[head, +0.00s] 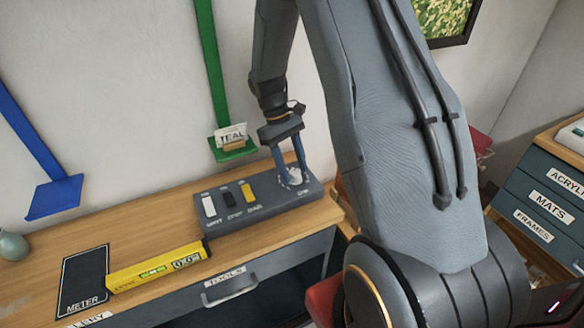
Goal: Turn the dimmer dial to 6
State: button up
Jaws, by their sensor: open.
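A dark grey control box (258,219) sits on the right part of the wooden bench. A pale round dial (292,179) is at the right end of its top face, with a small white label below it. The number the dial points to is too small to read. My gripper (291,174) is open and points down, with its blue fingers at the dial, one to each side. I cannot tell whether the fingers touch it.
White, black and yellow switches (228,199) stand on the box's left part. A yellow level (158,266) and a black METER mat (82,282) lie further left. Below is a TOOLS drawer (230,290). A green bracket (232,150) hangs on the wall behind.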

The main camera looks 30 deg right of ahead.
jog(key=d+b+v, duration=0.1)
jog(key=b+v, duration=0.1)
jog(key=v, duration=0.5)
jog(key=shift+w+a+r, duration=0.2)
jog(key=shift+a+r, duration=0.15)
jog(key=shift+a, duration=0.2)
jog(key=s+a+r+m+t, duration=0.1)
jog(key=s+a, duration=0.3)
jog(key=s, duration=0.4)
jog(key=s+a+r+m+t+y, duration=0.1)
jog(key=s+a+t, duration=0.3)
jog(key=s, duration=0.4)
jog(key=shift+a+m, duration=0.6)
jog(key=shift+m, duration=0.2)
